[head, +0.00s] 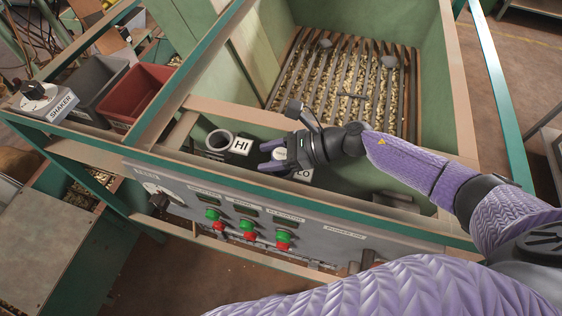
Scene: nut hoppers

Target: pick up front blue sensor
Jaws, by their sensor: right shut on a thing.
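My right gripper (271,157) reaches in from the right, with its purple fingertips pointing left over the front ledge of the hopper. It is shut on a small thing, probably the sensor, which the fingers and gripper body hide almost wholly. I cannot make out its blue colour. A pale block marked LO (303,174) shows partly under the gripper. I cannot tell whether the held thing is still seated there. A block marked HI (238,147) with a dark round ring (219,140) stands just left of the gripper. My left gripper is not in view.
A grey panel (330,236) with green and red buttons runs along the front. A slatted grate (345,80) over nuts lies behind. A red bin (135,94), a grey bin (98,80) and a SHAKER box (45,100) stand at left. Green frame rails surround the hopper.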

